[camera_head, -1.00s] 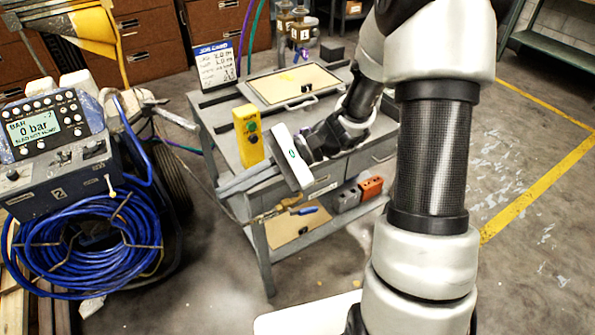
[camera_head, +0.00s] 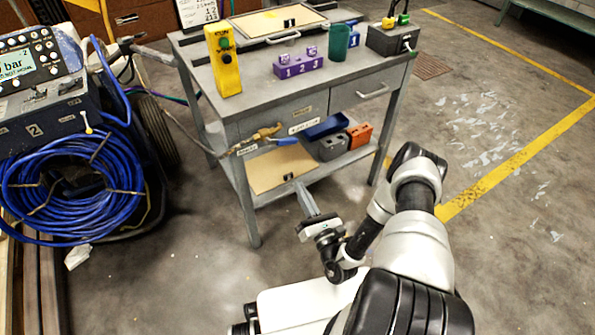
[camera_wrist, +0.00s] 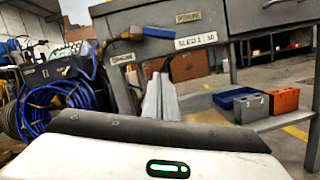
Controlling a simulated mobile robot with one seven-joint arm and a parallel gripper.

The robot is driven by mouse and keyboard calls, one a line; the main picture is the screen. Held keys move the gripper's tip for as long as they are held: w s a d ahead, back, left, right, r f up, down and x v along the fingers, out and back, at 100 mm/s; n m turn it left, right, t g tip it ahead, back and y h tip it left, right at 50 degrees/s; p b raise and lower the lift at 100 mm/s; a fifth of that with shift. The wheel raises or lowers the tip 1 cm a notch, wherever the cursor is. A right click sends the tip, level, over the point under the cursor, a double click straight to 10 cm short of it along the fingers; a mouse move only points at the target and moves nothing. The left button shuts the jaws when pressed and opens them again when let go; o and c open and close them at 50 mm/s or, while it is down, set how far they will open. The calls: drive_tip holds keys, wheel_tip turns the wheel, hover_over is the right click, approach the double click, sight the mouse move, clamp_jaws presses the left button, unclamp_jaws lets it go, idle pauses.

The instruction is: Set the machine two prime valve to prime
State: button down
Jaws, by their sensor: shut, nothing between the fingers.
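Machine two (camera_head: 40,118), a dark control box with a 2 on its face, stands at the left. A small pale lever (camera_head: 87,122) sticks out of its right front; I cannot read any prime mark by it. The machine also shows at the left of the wrist view (camera_wrist: 62,72), where the lever is too small to make out. My gripper (camera_head: 303,188) is shut and empty, low in front of the workbench, well to the right of the machine. In the wrist view its fingers (camera_wrist: 160,90) lie together, pointing at the bench's lower part.
A coiled blue hose (camera_head: 70,185) hangs under the machine's box. The grey workbench (camera_head: 285,78) carries a yellow button box (camera_head: 223,62) and purple numbered block (camera_head: 298,66). A brass valve with a blue handle (camera_head: 285,140) juts from its front. Floor is clear at right.

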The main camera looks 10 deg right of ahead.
sight(283, 142)
drive_tip(key=w+r+b, duration=0.2)
drive_tip(key=w+r, duration=0.4)
drive_tip(key=w, duration=0.3)
drive_tip(key=shift+w+a, duration=0.35)
drive_tip(key=shift+a, duration=0.1)
